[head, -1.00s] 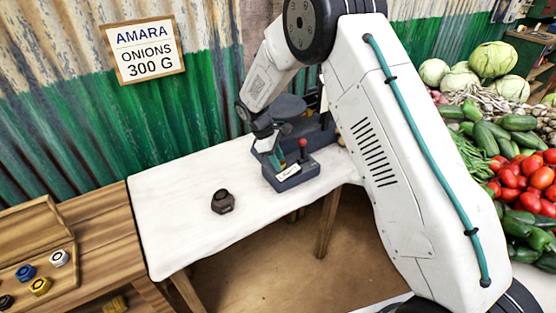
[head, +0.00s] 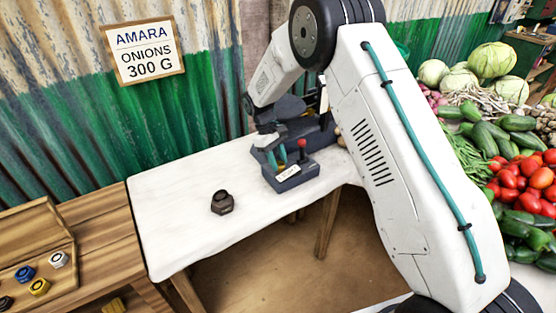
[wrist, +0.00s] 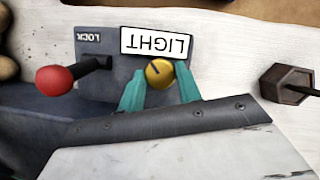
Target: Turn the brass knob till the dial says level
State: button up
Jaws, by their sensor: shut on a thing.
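The brass knob (wrist: 159,73) is on the grey front box of the balance (wrist: 110,83). My gripper (wrist: 160,77) is shut on the knob, with one teal finger on each side of it. A dark mark shows on the knob's face. The white dial plate (wrist: 156,44) beside the knob reads LIGHT, upside down in the wrist view. In the head view the plate (head: 288,172) is too small to read, my gripper (head: 277,157) is over the balance (head: 298,180), and the knob cannot be made out.
A red-tipped lever (wrist: 57,80) stands by the word LOCK, left of the knob in the wrist view. A dark hexagonal weight (head: 222,203) stands on the white table (head: 180,190), with free cloth around it. A wooden tray (head: 50,255) holds several coloured weights.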

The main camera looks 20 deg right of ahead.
jog(key=o, duration=1)
jog(key=shift+c, duration=0.2)
jog(key=n+t, duration=0.1)
jog(key=n, duration=0.1)
jog(key=n+h, duration=0.1)
jog(key=n, duration=0.2)
jog(key=shift+s+a+t, duration=0.2)
jog(key=shift+t, duration=0.2)
jog(key=n+t, duration=0.1)
jog(key=n, duration=0.3)
jog(key=shift+s+r+h, duration=0.1)
jog(key=shift+r+h, duration=0.05)
jog(key=shift+h, duration=0.15)
jog(key=s+v, duration=0.1)
jog(key=v, duration=0.6)
jog(key=s+d+r+m+y, duration=0.1)
jog(key=s+d+r+m, duration=0.2)
jog(key=s, duration=0.8)
jog(key=s+d+r+m+g+y, duration=0.1)
jog(key=s+d+r+m, duration=0.2)
jog(key=s+r+m, duration=0.5)
jog(key=s+r, duration=0.3)
jog(key=shift+d+g, duration=0.25)
jog(key=shift+g, duration=0.05)
